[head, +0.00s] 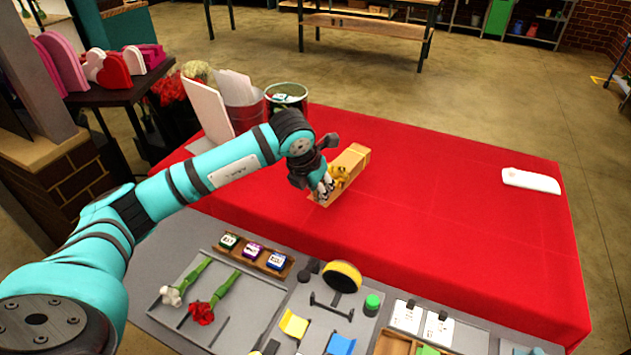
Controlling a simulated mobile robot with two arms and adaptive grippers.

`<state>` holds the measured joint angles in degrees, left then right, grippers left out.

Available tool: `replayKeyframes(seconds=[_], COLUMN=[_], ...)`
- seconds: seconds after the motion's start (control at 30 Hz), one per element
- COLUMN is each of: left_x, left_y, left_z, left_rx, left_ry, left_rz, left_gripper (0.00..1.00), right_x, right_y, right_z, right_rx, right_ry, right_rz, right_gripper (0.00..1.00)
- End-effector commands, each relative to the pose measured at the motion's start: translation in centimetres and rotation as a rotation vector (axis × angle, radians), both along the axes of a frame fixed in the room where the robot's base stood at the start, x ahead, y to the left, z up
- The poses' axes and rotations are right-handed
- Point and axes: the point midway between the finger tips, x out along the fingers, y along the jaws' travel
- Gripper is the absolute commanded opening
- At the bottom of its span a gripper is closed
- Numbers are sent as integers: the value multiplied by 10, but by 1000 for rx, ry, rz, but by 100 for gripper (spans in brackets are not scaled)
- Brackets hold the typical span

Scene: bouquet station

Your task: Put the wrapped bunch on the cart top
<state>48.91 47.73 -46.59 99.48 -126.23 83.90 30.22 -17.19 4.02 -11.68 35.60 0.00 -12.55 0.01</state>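The wrapped bunch (352,158) is a long tan paper wrap with yellow flowers near its middle. It lies slantwise over the red cloth, left of the cloth's centre. My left gripper (325,187) is at the near end of the bunch, with its fingertips against or just over the wrap and flowers. The fingers overlap the bunch, so I cannot tell if they are closed on it or if the bunch is lifted. A red-covered top (455,215) spreads under the bunch; I cannot tell if it is the cart top. My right gripper is out of view.
Buckets (287,96) stand at the back left. A white item (530,181) lies far right. The red cloth's middle is clear.

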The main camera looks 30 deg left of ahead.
Motion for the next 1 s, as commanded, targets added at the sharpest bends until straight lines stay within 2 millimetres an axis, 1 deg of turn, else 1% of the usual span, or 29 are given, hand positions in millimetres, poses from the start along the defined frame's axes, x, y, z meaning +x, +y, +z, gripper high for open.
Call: replayKeyframes(seconds=[0.03,0.1,0.2,0.47,0.93,1.0], left_x=[4,7,10,10,10,10], left_y=[3,8,12,13,13,13], left_z=[2,3,2,-8,-53,-62], left_rx=[-1,-1,-3,-3,-2,-3], left_ry=[-2,0,0,1,3,2], left_rz=[62,133,188,204,202,201], left_gripper=[0,0,0,0,0,0], right_x=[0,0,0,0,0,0], right_y=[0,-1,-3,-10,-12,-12], right_z=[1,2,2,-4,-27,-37], right_rx=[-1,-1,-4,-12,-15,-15], right_ry=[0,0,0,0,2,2], right_rz=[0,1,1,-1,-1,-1], right_gripper=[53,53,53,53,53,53])
